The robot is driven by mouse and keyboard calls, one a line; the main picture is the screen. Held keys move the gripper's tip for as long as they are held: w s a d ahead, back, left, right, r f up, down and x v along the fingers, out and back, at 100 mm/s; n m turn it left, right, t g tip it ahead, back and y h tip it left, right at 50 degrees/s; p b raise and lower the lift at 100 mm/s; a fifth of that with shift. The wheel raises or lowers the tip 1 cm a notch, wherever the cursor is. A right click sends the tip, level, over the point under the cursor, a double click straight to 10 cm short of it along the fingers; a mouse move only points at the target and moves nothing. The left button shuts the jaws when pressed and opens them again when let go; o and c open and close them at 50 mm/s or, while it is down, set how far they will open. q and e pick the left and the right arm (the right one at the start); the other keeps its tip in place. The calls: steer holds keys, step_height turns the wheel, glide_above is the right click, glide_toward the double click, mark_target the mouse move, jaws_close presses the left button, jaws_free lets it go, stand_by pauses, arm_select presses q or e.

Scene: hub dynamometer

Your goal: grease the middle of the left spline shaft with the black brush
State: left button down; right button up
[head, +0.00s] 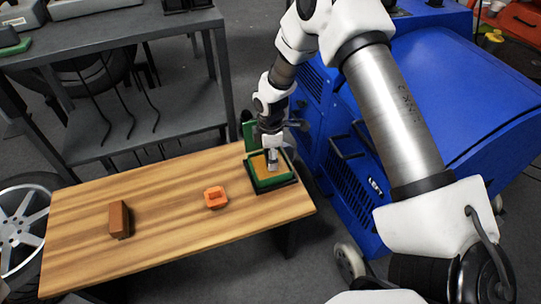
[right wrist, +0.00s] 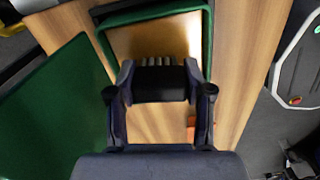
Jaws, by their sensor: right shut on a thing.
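My right gripper (head: 272,145) reaches down over an open green tin (head: 290,178) with a tan filling, at the right end of the wooden table. In the right wrist view my right gripper (right wrist: 160,90) is shut on the black brush (right wrist: 160,84). The brush's pale grey bristles point toward the tan filling; I cannot tell whether they touch it. The tin's green rim (right wrist: 207,40) shows beyond the fingers, and its green lid (right wrist: 40,110) stands open to the left. My left gripper is out of view. I cannot make out a spline shaft in either view.
An orange block-like part (head: 215,197) and a brown block (head: 119,219) rest on the wooden table (head: 165,205), with clear wood between them. A grey metal shelf (head: 110,45) stands behind. A large blue machine (head: 470,110) stands right of the table.

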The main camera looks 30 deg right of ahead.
steer(key=shift+p, duration=0.3)
stand_by(1.3)
step_height(320, 180, up, 7)
steer(key=p, duration=0.7)
stand_by(0.5)
